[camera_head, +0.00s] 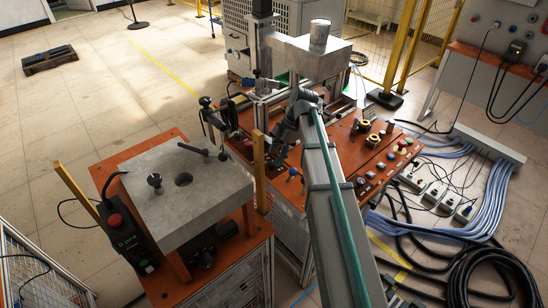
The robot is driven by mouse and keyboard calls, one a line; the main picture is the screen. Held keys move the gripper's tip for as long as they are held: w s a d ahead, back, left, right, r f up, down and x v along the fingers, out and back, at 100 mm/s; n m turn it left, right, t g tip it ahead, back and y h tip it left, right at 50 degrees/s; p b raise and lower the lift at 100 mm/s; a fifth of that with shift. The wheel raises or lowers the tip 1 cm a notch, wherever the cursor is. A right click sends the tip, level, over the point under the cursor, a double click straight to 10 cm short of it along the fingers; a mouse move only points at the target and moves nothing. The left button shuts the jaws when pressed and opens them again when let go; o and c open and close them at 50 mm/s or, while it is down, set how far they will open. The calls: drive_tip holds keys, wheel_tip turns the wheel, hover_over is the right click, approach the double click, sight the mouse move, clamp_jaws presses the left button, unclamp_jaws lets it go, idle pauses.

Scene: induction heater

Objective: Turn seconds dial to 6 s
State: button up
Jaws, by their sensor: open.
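The orange control panel (345,140) of the heater stands in the middle of the picture. Two round dark dials with yellow rims, one farther back (364,126) and one nearer (373,140), sit on its right half. I cannot tell which control is the seconds dial, or read any setting. My gripper (279,152) is small and dark at the end of my arm, over the panel's left half, left of both dials. It is open, and I see nothing held in it. My arm hides the middle of the panel.
Several buttons and a red one (403,151) lie along the panel's right side. A metal frame with a grey block (308,55) rises behind it. A second orange station with a grey plate (180,190) stands left. Cables and power strips cover the right floor.

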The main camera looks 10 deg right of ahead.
sight(272, 166)
drive_tip(key=shift+x, duration=1.4)
clamp_jaws()
